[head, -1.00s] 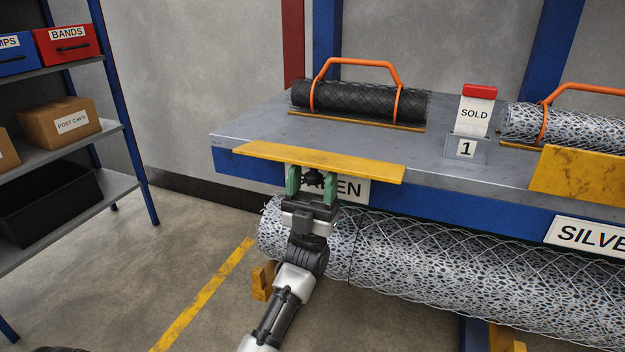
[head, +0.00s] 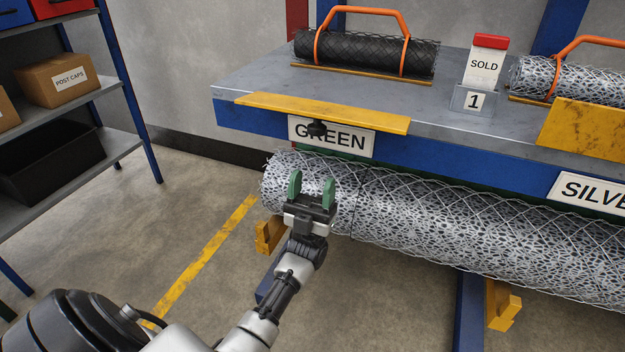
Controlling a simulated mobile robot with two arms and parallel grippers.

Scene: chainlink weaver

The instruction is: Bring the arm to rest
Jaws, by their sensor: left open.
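My left gripper (head: 312,187) has green fingertips, spread apart with nothing between them. It is in front of the left part of the big silver mesh roll (head: 430,220), below the bench edge. Above it, a black knob (head: 317,128) sits in front of the GREEN sign (head: 345,141), under the yellow flap (head: 320,112). The gripper is clear of the knob. My left arm comes in from the bottom left. My right gripper is not in the picture.
The bench (head: 460,105) carries a black mesh roll (head: 366,52) with an orange handle, a SOLD card holder (head: 482,75) and a smaller silver roll (head: 580,77). Shelves (head: 95,95) stand at left. The floor (head: 200,205) between shelves and bench is open, with a yellow line.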

